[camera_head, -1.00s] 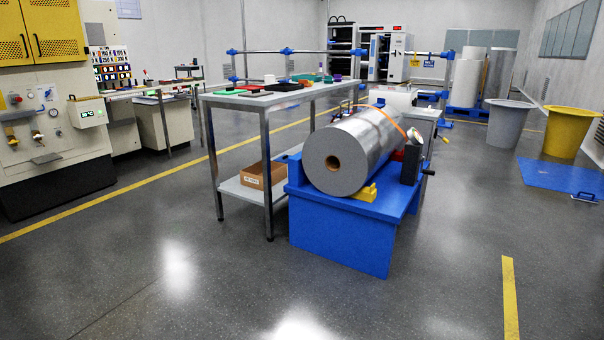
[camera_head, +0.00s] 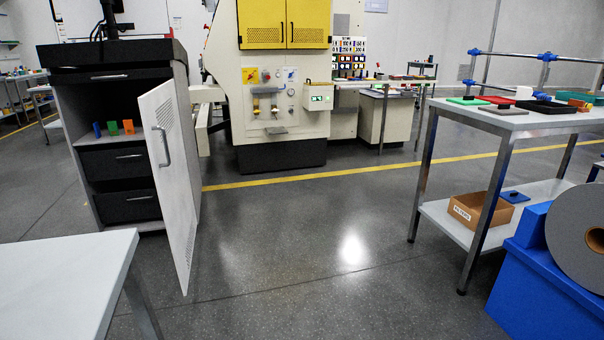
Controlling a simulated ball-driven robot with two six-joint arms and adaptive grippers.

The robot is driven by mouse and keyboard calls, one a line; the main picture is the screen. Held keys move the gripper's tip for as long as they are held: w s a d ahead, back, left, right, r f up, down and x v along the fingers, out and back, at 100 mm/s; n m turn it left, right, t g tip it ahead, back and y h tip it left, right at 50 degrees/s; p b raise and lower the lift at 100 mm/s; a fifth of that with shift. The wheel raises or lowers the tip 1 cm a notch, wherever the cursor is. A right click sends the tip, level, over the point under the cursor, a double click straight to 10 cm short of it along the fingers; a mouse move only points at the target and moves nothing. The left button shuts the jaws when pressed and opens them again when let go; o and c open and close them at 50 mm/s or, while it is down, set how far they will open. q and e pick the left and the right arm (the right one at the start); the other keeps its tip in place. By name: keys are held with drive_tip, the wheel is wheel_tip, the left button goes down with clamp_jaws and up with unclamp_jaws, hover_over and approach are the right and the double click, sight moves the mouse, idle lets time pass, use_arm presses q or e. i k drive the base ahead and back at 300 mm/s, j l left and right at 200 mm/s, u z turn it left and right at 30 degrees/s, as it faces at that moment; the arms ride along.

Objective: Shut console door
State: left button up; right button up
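The console (camera_head: 62,165) is a dark cabinet at the left of the head view. Its light grey door (camera_head: 181,200) stands open on the right side, swung out toward me. The door has perforated panels and a dark vertical handle (camera_head: 162,146) on the face I see. Inside the open console are a shelf with small blue, green and orange items (camera_head: 113,128) and black drawers (camera_head: 121,160) with bar handles. Neither of my grippers shows in the head view.
A pale table corner (camera_head: 70,275) stands at the lower left, in front of the console. A metal workbench (camera_head: 480,120) and a blue stand (camera_head: 530,275) with a grey roll (camera_head: 575,232) are at the right. The floor (camera_head: 330,240) between is clear.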

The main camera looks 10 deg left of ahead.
sight(159, 109)
drive_tip(key=i+l+u, duration=0.1)
drive_tip(key=i+u, duration=0.2)
drive_tip(key=u, duration=0.15)
drive_tip(key=i+l+u, duration=0.2)
drive_tip(key=u, duration=0.25)
drive_tip(key=i+l+u, duration=0.3)
drive_tip(key=u, duration=0.15)
